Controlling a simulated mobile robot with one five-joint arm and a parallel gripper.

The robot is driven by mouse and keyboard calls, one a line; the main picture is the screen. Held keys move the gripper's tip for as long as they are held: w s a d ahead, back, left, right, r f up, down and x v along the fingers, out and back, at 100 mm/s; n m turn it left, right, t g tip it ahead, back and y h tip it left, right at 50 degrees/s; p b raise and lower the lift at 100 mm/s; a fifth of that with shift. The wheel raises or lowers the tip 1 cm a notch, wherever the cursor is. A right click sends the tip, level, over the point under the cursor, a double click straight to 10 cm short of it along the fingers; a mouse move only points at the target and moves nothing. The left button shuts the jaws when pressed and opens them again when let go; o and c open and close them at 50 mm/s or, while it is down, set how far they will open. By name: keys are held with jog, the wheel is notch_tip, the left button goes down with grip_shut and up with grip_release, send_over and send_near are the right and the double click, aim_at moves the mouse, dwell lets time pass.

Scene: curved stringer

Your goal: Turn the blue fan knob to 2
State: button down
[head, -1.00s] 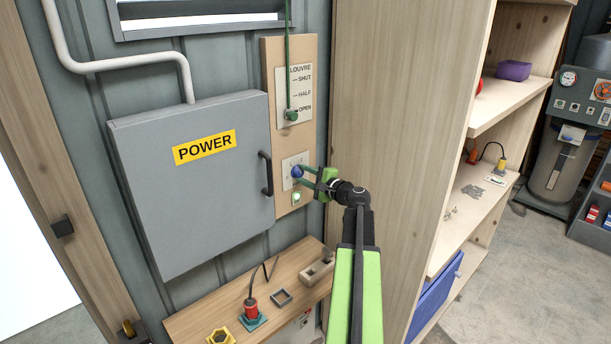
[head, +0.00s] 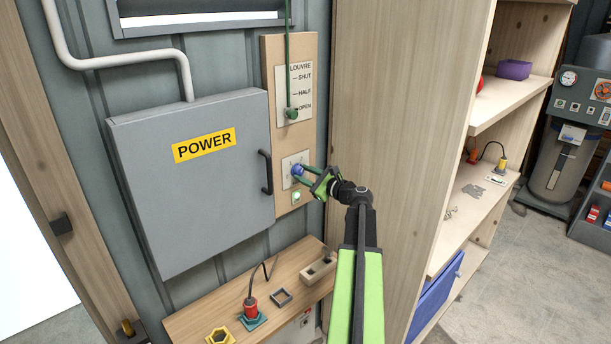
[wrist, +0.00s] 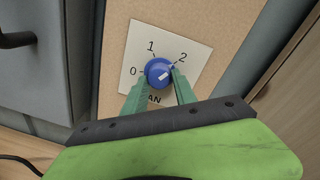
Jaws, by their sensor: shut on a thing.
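The blue fan knob (wrist: 158,71) sits on a white plate (wrist: 140,50) marked 0, 1 and 2. Its white pointer mark points up and right, toward the 2. The knob also shows in the head view (head: 297,170), on the wooden wall panel. My gripper (wrist: 160,80) is shut on the knob, with a green finger on its lower left side and another on its lower right. In the head view my gripper (head: 302,172) reaches the knob from the right. The fingers hide part of the FAN lettering.
The grey POWER box (head: 190,200) with its black handle (head: 266,173) stands left of the knob. The louvre cord knob (head: 291,114) hangs above it, and a small lit green button (head: 296,197) is below. The wooden shelf unit (head: 400,120) is close on the right.

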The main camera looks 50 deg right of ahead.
dwell(0.4)
jog(key=c, duration=1)
grip_release()
jog(key=s, duration=1.7)
jog(key=shift+s+a+r+p, duration=0.2)
jog(key=shift+r+p, duration=0.15)
jog(key=shift+p, duration=0.05)
